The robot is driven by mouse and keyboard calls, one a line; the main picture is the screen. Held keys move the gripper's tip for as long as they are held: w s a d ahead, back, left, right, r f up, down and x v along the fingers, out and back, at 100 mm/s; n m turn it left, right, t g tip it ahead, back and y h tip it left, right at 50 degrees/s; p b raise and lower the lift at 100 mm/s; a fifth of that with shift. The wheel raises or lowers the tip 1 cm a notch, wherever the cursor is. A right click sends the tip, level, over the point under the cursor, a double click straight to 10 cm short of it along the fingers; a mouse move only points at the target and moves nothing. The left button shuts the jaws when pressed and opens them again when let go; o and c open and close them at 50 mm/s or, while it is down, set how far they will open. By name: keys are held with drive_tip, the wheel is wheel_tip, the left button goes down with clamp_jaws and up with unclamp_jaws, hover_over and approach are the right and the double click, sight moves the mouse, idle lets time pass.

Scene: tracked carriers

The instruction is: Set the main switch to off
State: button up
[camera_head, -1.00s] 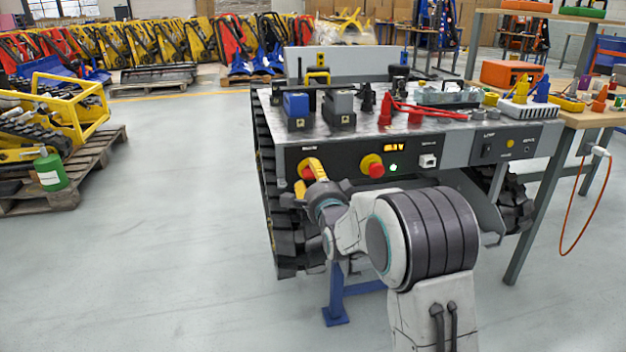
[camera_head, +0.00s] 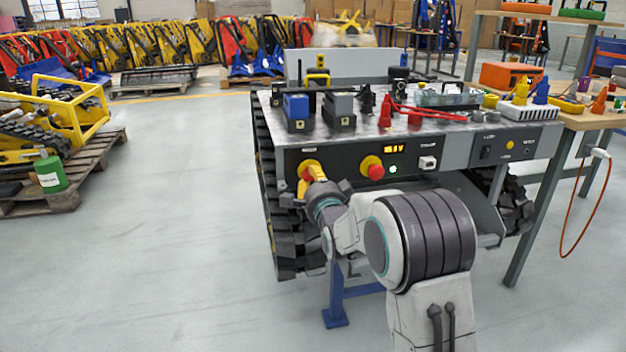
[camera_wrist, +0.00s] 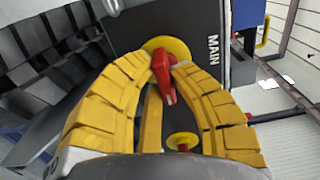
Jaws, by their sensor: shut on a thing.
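The main switch is a red rotary handle (camera_wrist: 162,72) on a round yellow plate (camera_wrist: 180,48), on the dark front panel of the tracked carrier. The word MAIN is printed beside it in the wrist view. A second red knob on a yellow plate (camera_head: 372,167) sits to the right. A display (camera_head: 394,149) is lit yellow and a green-white light (camera_head: 393,169) glows below it.
The carrier's top (camera_head: 350,130) bears a blue box (camera_head: 297,107), a dark grey box (camera_head: 339,108) and red cables. A black track (camera_head: 285,235) runs down its left side. A wooden-topped bench (camera_head: 590,118) stands at right.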

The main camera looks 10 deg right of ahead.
drive_tip(key=shift+n, duration=0.3)
clamp_jaws()
drive_tip(key=n, duration=0.3)
drive_tip(key=shift+d+n, duration=0.1)
drive_tip(key=shift+n, duration=0.3)
drive_tip(key=n, duration=0.4)
drive_tip(key=shift+r, duration=0.1)
drive_tip(key=n, duration=0.5)
drive_tip(key=shift+d+r, duration=0.1)
drive_tip(key=shift+r+n, duration=0.1)
drive_tip(key=shift+n, duration=2)
drive_tip(key=o, duration=0.9)
unclamp_jaws()
drive_tip(key=shift+c, duration=0.2)
